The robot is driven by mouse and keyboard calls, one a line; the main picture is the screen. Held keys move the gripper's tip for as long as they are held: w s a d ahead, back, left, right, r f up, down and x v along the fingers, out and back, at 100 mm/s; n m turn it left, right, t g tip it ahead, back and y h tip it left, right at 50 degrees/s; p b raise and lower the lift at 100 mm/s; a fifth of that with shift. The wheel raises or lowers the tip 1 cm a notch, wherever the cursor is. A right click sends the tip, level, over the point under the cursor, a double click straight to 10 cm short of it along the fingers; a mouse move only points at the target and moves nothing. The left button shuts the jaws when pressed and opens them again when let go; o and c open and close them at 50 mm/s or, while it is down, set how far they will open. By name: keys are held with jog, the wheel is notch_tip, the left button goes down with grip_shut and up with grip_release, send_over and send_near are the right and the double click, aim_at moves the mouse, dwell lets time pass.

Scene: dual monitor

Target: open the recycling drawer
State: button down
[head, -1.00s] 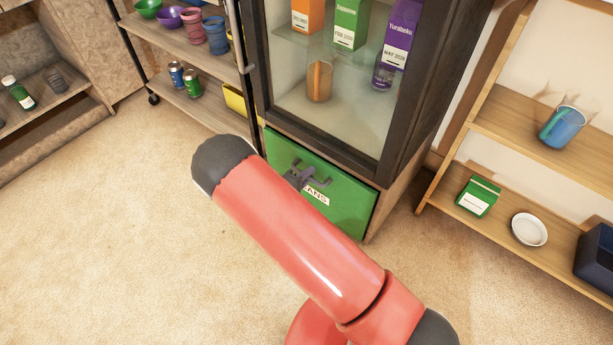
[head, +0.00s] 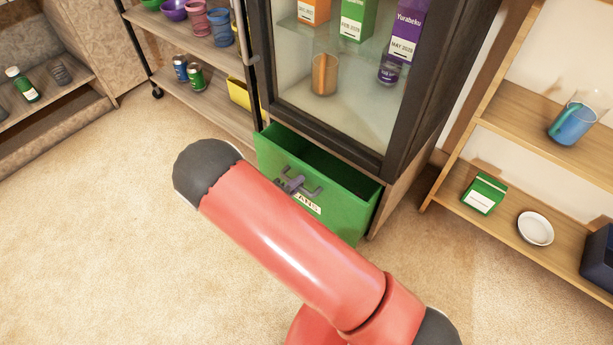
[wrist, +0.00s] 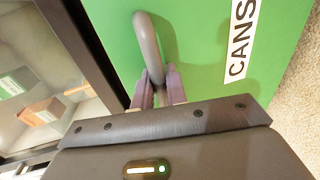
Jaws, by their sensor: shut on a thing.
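The green drawer (head: 338,206) sits at the bottom of the dark-framed glass cabinet and is partly pulled out, its dark inside showing along the top. Its label is partly hidden in the head view and reads "CANS" in the wrist view (wrist: 241,40). My gripper (wrist: 158,78) is shut on the drawer's grey handle (wrist: 147,38), with one finger on each side of the bar. In the head view my red arm hides part of the drawer front and most of the gripper.
The glass cabinet (head: 330,85) above the drawer holds cartons and glasses. A wooden shelf (head: 460,196) stands at right with a green box and white bowl. A shelf unit (head: 205,95) with cans stands at left. Beige floor (head: 100,240) is clear at left.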

jog(key=f+b+v, duration=0.2)
jog(key=v, duration=0.8)
jog(key=f+b+v, duration=0.1)
jog(key=b+v, duration=0.1)
jog(key=v, duration=0.7)
jog(key=shift+s+a+f+b, duration=0.35)
jog(key=shift+s+b, duration=0.05)
jog(key=shift+s, duration=0.3)
jog(key=c, duration=1.8)
grip_release()
jog(key=v, duration=0.7)
jog(key=shift+s+a+r, duration=0.1)
jog(key=shift+s+a, duration=0.15)
jog(key=shift+s, duration=0.05)
